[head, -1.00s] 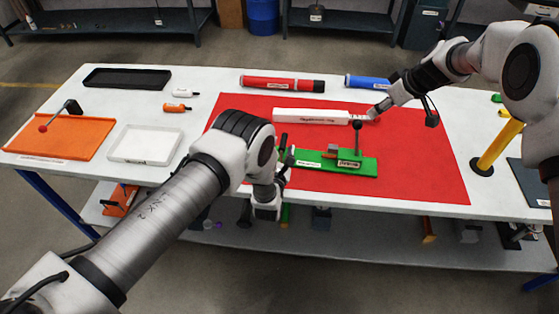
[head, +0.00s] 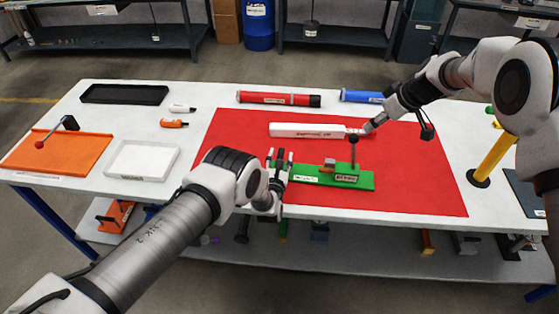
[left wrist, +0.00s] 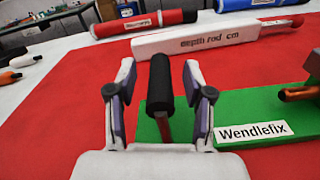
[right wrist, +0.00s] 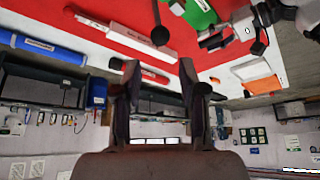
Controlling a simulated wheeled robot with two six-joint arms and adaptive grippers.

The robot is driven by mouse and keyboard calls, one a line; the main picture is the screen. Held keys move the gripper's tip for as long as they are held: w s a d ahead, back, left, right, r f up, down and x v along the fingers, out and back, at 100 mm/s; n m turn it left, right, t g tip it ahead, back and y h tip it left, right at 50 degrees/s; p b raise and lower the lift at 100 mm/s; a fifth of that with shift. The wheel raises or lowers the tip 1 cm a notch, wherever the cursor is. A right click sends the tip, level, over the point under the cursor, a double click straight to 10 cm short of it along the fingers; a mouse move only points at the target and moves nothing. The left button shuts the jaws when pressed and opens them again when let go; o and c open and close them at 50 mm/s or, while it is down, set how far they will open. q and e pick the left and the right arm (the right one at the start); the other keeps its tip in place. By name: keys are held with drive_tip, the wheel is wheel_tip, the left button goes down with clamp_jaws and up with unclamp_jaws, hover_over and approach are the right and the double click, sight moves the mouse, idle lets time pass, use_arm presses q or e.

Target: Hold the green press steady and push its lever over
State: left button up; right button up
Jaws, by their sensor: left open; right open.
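The green press (head: 312,178) lies on the red mat, with a black-knobbed lever (head: 353,140) standing up towards its right end. My left gripper (head: 279,161) is open at the press's left end. In the left wrist view, a black upright handle (left wrist: 160,84) on a red stem stands between the open fingers (left wrist: 160,80), with a gap on each side. The green base (left wrist: 265,110) carries a "Wendlefix" label. My right gripper (head: 369,126) is open, behind and right of the knob. In the right wrist view, the knob (right wrist: 160,35) shows beyond the open fingers (right wrist: 159,68).
A white depth rod (head: 310,130) lies behind the press near my right gripper. Red (head: 275,98) and blue (head: 362,96) tubes lie farther back. A yellow post (head: 495,155) stands right.

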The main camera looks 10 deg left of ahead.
use_arm(q)
clamp_jaws()
use_arm(e)
drive_tip(key=c, duration=0.3)
drive_tip(key=shift+w+d, duration=0.1)
drive_tip(key=shift+w, duration=0.15)
clamp_jaws()
drive_tip(key=w+d+r+n+t+h, duration=0.3)
drive_tip(key=w+d+n+t+h, duration=0.2)
drive_tip(key=w+d+t, duration=0.3)
drive_tip(key=s+a+f+n+t+y, duration=0.1)
drive_tip(key=s+a+f+n+y, duration=0.4)
drive_tip(key=s, duration=0.3)
drive_tip(key=s+a+f+n+t+y, duration=0.1)
drive_tip(key=s+a+f+n+y, duration=0.3)
drive_tip(key=s+a+f+n, duration=0.2)
drive_tip(key=s+a+f, duration=0.1)
drive_tip(key=s+f, duration=0.1)
drive_tip(key=s, duration=0.1)
drive_tip(key=shift+a+f+y, duration=0.2)
drive_tip(key=shift+a+y, duration=0.05)
drive_tip(key=shift+y, duration=0.15)
